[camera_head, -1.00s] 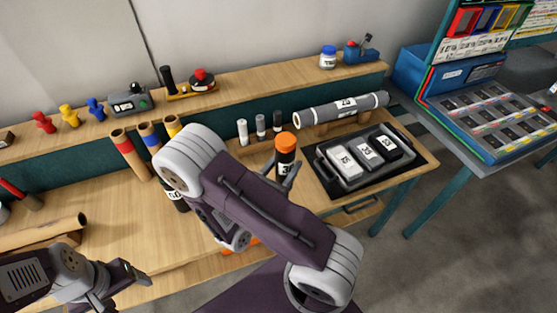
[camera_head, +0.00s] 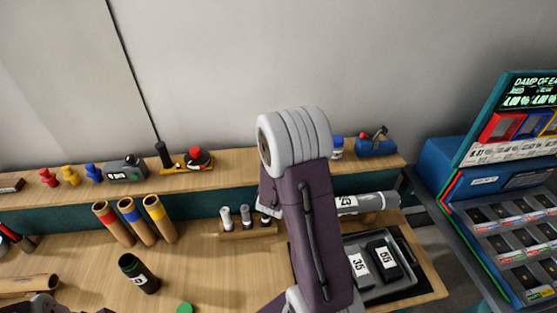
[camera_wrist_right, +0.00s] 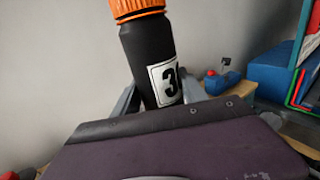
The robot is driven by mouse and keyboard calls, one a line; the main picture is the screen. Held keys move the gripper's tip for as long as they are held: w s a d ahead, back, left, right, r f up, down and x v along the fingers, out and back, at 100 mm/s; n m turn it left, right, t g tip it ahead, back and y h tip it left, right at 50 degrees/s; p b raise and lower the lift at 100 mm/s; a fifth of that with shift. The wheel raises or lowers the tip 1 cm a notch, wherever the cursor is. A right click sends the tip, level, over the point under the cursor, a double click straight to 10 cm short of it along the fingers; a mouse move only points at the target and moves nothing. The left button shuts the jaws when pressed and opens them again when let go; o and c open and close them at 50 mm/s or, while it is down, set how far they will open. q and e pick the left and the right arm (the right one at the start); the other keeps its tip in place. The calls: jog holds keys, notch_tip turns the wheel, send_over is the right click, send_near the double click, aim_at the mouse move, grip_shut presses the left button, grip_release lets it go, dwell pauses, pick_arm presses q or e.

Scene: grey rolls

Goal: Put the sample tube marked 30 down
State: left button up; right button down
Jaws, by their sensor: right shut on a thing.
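The sample tube marked 30 (camera_wrist_right: 148,55) is black with an orange cap and a white label, partly cut off by my arm. In the right wrist view it stands slightly tilted between the fingers of my right gripper (camera_wrist_right: 158,97), which is shut on it. In the head view my right arm covers both the gripper and this tube. Only a dark tip of my left gripper (camera_head: 105,310) shows at the bottom edge, so its opening cannot be seen.
A black tube (camera_head: 138,275) and a green cap (camera_head: 185,308) are on the bench. A small rack (camera_head: 248,231) holds light and grey tubes. A grey roll (camera_head: 365,203) lies behind a black tray (camera_head: 425,280) with labelled boxes.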

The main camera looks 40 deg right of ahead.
jog(key=w+a+f+p, duration=0.2)
jog(key=w+f+p, duration=0.1)
jog(key=w+f, duration=0.7)
jog(key=shift+w+f, duration=0.35)
jog(key=shift+w, duration=0.55)
jog(key=c, duration=0.6)
grip_release()
jog(key=shift+d, duration=0.1)
